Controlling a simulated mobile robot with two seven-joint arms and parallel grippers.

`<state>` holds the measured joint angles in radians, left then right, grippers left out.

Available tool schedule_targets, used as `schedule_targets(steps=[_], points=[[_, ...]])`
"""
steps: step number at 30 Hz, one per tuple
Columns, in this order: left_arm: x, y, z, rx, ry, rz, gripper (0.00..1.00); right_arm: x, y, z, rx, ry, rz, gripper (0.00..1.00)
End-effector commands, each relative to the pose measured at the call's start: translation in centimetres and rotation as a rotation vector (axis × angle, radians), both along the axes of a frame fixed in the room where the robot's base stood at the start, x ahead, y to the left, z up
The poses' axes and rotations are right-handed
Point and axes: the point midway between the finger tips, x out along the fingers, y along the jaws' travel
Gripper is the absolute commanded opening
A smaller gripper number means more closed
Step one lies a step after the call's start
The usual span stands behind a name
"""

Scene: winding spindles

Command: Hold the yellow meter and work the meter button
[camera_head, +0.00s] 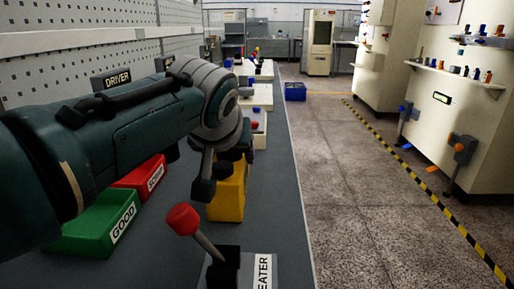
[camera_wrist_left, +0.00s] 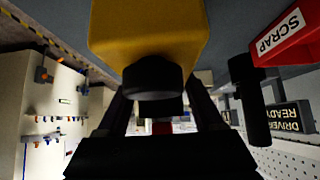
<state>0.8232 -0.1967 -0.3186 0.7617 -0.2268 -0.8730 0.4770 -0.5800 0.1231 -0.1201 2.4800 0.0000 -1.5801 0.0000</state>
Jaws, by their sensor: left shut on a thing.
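The yellow meter (camera_head: 228,196) stands on the grey bench under my left gripper (camera_head: 218,172) in the head view. My arm and gripper cover its upper part. In the left wrist view, the meter's yellow body (camera_wrist_left: 150,30) fills the top of the picture. A black round part (camera_wrist_left: 153,77) sticks out of it toward the camera; I cannot tell if this is the meter button. The fingers of my left gripper (camera_wrist_left: 160,105) lie on both sides of this part and are shut on the meter. Their exact contact is hidden. My right gripper is not in view.
A red-knobbed lever (camera_head: 183,219) stands on a labelled base in front of the meter. A green GOOD bin (camera_head: 95,225) and a red SCRAP bin (camera_head: 142,178) lie to the left. More devices line the bench behind. The floor to the right is open.

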Motion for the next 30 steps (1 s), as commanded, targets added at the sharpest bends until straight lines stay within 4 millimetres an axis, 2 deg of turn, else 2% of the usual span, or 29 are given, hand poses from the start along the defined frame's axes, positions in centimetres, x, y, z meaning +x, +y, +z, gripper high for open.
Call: schedule_targets(steps=[1,8,30], points=[[0.01,0.02,0.01,0.000,0.000,0.000,0.00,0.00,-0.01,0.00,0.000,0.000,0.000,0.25],[0.01,0.03,0.01,0.001,0.000,0.001,0.00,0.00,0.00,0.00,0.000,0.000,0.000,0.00],[0.03,0.04,0.03,0.001,-0.001,0.001,0.00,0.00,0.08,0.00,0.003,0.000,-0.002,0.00]])
